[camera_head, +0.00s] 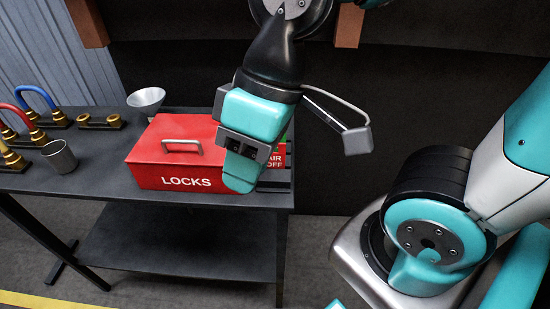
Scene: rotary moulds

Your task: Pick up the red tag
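A red tag (277,161) with white letters, of which "AIR" and "OFF" show, is at the right end of the dark table, just right of the red box. Its left part is hidden behind my gripper. My gripper (240,181) points down in front of the right end of the box, left of the tag in the picture. One teal finger shows; the other side is hidden, so I cannot tell whether it is open or shut. I see nothing held in it.
The red box (150,176) marked "LOCKS" has a handle on its lid. A funnel (146,98), a metal cup (60,157), and brass fittings with red and blue hoses (36,93) stand on the left. The table (95,186) is bare at front left.

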